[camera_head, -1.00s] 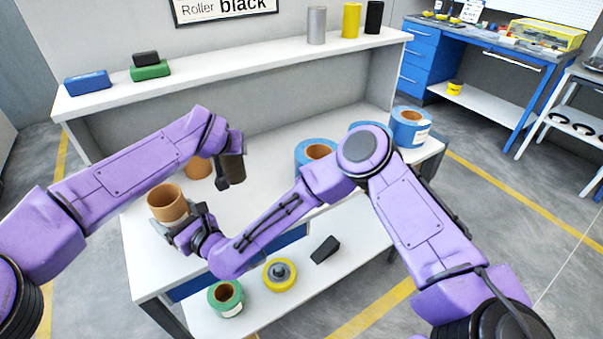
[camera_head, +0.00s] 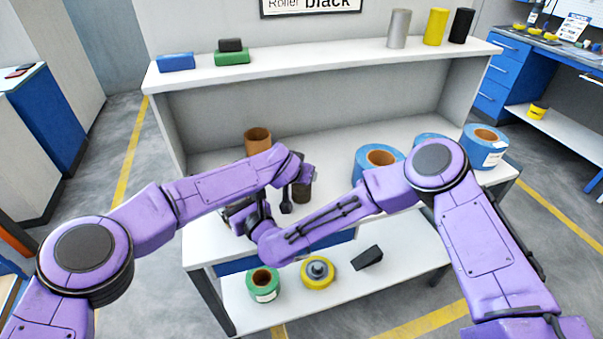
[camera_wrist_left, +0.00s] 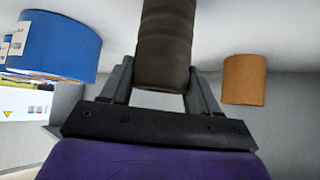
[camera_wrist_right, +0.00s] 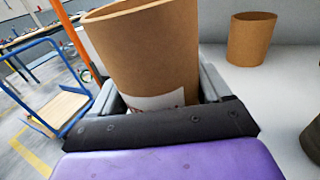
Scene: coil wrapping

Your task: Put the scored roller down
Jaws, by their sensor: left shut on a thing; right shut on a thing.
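A dark grey-brown roller (camera_head: 303,191) is in my left gripper (camera_wrist_left: 160,78). In the left wrist view the roller (camera_wrist_left: 166,40) stands between the two fingers. Whether its base touches the white table (camera_head: 330,150) I cannot tell, and any scoring is too fine to see. My right gripper (camera_wrist_right: 158,92) is shut on a cardboard core (camera_wrist_right: 150,48) with a white label. In the head view my left arm hides most of that core.
Another cardboard core (camera_head: 258,141) stands at the table's back left. Blue coils (camera_head: 379,163) stand to the right. The lower shelf holds a green coil (camera_head: 263,284), a yellow coil (camera_head: 318,272) and a black wedge (camera_head: 367,257). The upper shelf holds several rollers and blocks.

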